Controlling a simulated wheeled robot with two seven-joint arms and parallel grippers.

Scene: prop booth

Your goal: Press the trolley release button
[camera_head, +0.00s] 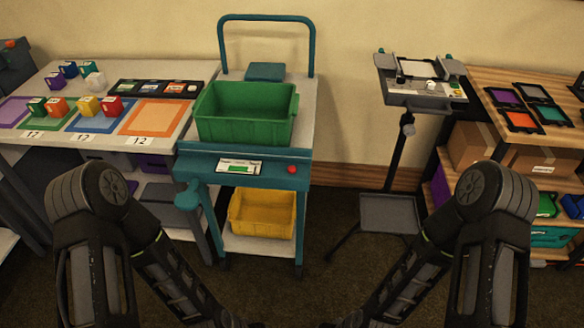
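The trolley (255,165) stands in the middle of the head view, with a teal frame, a tall teal handle at the back and a teal front panel. A small round red button (292,169) sits at the right of that panel. A white label with a green strip (240,166) is to its left. Nothing covers the button. Both my arms fold down to the bottom edge, below and in front of the trolley, apart from the button. Neither gripper's fingers show; they are beyond the bottom edge.
A green crate (245,139) sits on the trolley top and a yellow bin (262,228) on its lower shelf. A black stand (388,212) and a wooden shelf (555,90) are right. Open floor lies between trolley and stand.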

